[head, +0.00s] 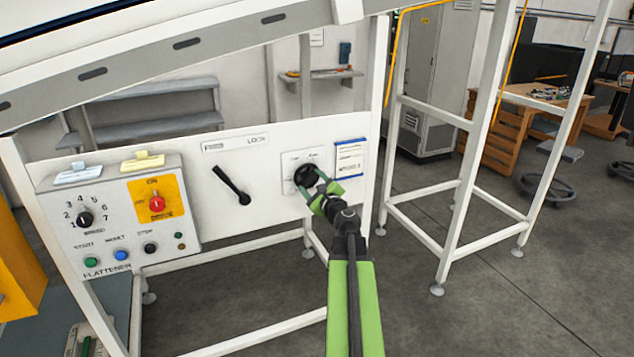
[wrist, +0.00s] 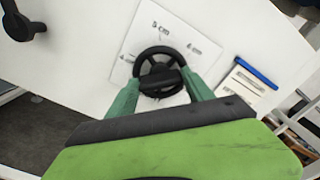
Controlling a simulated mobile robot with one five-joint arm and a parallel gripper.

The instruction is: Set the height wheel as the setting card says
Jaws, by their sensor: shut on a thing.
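The height wheel (head: 306,175) is a small black handwheel on a white plate on the white panel. In the wrist view the wheel (wrist: 158,72) shows its spokes, with a dark bar across its lower half. The plate (wrist: 121,66) carries marks around the wheel; "5 cm" is above it, and other marks at its left and right are too small to read surely. My gripper (head: 317,190) has its green fingers at the wheel's two sides, shut on it. The setting card (head: 349,159), white with a blue top edge, hangs right of the plate; its writing is not legible.
A black lever (head: 231,185) under a "LOCK" label is left of the wheel. Farther left is a control box (head: 120,215) with a speed dial, a red knob on yellow and several buttons. A white frame leg (head: 375,100) stands right of the card.

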